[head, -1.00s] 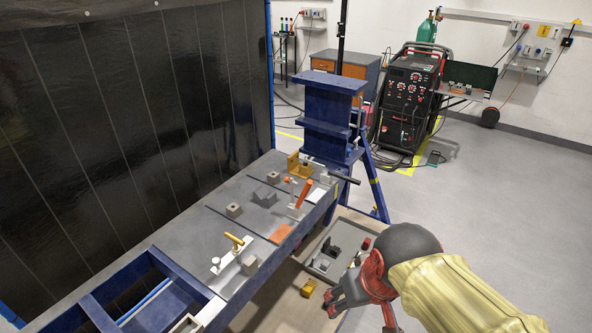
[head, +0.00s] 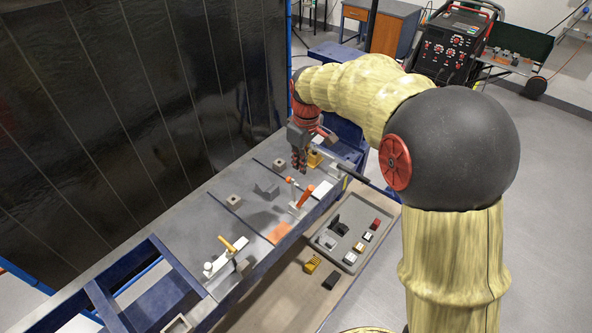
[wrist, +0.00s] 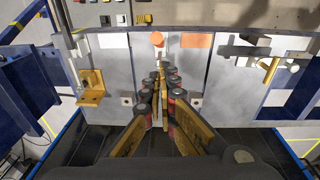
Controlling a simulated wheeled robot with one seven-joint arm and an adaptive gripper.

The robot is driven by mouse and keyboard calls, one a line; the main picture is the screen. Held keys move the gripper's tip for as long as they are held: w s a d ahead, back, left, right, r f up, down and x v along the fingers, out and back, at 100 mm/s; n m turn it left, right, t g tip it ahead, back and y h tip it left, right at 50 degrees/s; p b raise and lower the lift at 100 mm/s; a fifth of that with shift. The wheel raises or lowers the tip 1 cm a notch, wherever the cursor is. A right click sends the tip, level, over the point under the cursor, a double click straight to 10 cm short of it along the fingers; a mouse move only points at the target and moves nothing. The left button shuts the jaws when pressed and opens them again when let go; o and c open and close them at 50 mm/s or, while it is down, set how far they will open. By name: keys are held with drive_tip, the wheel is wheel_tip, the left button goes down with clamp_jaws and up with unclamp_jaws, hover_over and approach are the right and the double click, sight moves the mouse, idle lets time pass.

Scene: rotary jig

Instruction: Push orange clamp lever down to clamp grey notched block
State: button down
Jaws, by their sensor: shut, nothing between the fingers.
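The orange clamp lever (head: 306,196) stands raised and tilted at the front edge of the bench. In the wrist view its orange end (wrist: 157,39) shows nearly end-on, just beyond my fingertips. The grey notched block (head: 266,190) lies on the bench left of the lever in the head view; in the wrist view my fingers seem to hide it. My gripper (head: 299,168) hangs above the bench, pointing down, behind the lever in the head view. Its fingers (wrist: 165,72) are shut and empty, apart from the lever.
A second clamp with a yellow handle (head: 232,245) stands nearer on the bench. A yellow bracket (head: 315,159) stands close by my gripper. Small grey blocks (head: 233,200) sit on the bench. A tray (head: 328,238) of small parts lies on a lower shelf.

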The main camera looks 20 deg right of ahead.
drive_tip(key=n, duration=0.2)
approach(305, 197)
drive_tip(key=shift+w+a+f, duration=0.75)
drive_tip(key=shift+w+f, duration=1.25)
drive_tip(key=shift+f, duration=0.55)
drive_tip(key=shift+s+d+t+b, duration=0.25)
drive_tip(key=shift+s+t+b, duration=0.15)
drive_tip(key=shift+b, duration=0.3)
